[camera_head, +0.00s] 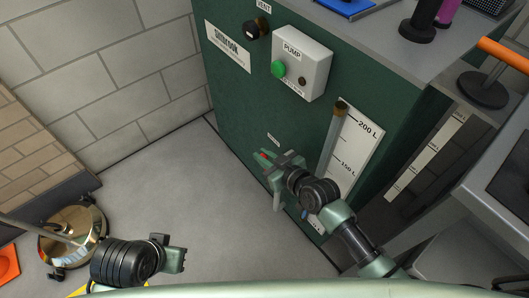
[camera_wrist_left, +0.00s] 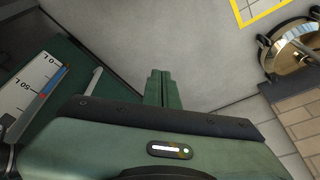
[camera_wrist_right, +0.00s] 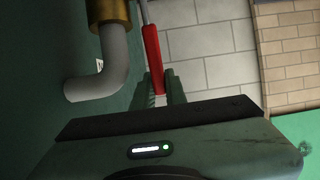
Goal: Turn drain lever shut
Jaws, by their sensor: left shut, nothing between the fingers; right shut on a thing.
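The drain lever has a red grip (camera_wrist_right: 153,50) on a thin metal stem beside a grey elbow pipe (camera_wrist_right: 112,65) with a brass fitting (camera_wrist_right: 108,12). In the head view only a bit of its red (camera_head: 264,155) shows, low on the green tank (camera_head: 235,95). My right gripper (camera_head: 275,162) is shut on the lever, and the right wrist view shows the red end between its fingers (camera_wrist_right: 160,88). The rest of the valve is hidden by that gripper in the head view. My left gripper (camera_head: 182,259) is shut and empty above the floor; its fingers touch in the left wrist view (camera_wrist_left: 160,88).
A pump box (camera_head: 303,64) with a green button and a level gauge (camera_head: 355,135) are on the tank front. A brass round vessel (camera_head: 72,240) stands at lower left. An orange item (camera_head: 8,264) lies at the left edge. The middle floor (camera_head: 185,185) is clear.

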